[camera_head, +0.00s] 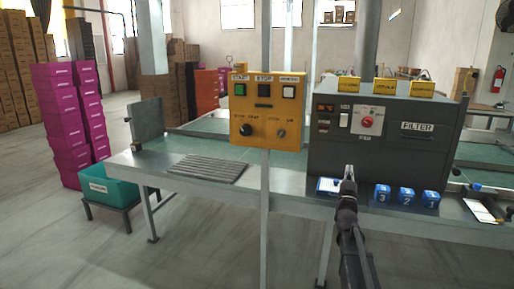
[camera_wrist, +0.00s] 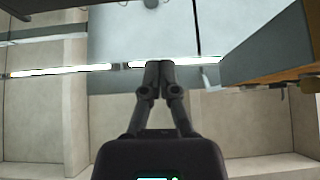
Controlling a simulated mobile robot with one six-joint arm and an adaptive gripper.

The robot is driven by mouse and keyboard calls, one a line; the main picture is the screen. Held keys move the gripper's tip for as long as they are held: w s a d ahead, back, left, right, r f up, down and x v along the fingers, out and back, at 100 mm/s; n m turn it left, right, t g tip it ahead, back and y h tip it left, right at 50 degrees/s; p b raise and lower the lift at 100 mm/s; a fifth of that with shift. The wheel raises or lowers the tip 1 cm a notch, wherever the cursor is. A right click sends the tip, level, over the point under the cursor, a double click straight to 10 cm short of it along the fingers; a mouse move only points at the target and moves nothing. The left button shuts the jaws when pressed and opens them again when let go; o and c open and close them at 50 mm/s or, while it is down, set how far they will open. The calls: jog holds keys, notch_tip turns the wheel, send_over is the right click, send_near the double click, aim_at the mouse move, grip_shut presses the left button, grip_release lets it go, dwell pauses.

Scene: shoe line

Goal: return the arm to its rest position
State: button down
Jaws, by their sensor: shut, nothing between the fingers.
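My gripper (camera_head: 348,172) shows in the head view in front of the bench, at the lower front of the grey machine, with my arm rising from the bottom edge. In the wrist view my gripper (camera_wrist: 159,66) has its two dark fingers together at the tips, with nothing between them. It appears apart from the things around it, though the head view does not show the exact gap to the machine front.
A grey filter machine (camera_head: 350,160) stands on the metal bench (camera_head: 262,178). A yellow control box (camera_head: 268,105) on a post is left of my gripper. Blue numbered blocks (camera_head: 405,194) sit to the right. Open floor (camera_head: 215,255) lies in front.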

jog(key=s+a+f+n+g+y, duration=0.2)
jog(key=s+a+f+g+y, duration=0.3)
jog(key=f, duration=0.6)
jog(key=s+a+f+n+g+y, duration=0.1)
jog(key=s+a+f+g+y, duration=0.1)
jog(key=s+a+f+g, duration=0.7)
jog(key=s+f+g, duration=0.2)
jog(key=s, duration=0.4)
jog(key=s+a+f+g+p, duration=0.1)
jog(key=s+a+f+g, duration=0.2)
jog(key=s, duration=0.4)
jog(key=s+f+g, duration=0.4)
jog(key=s+g, duration=0.1)
jog(key=s, duration=0.3)
notch_tip(320, 180, up, 27)
jog(key=p, duration=2.6)
jog(key=shift+w+a+p, duration=0.15)
jog(key=shift+w+p, duration=0.05)
jog(key=shift+p, duration=0.2)
jog(key=shift+r, duration=0.1)
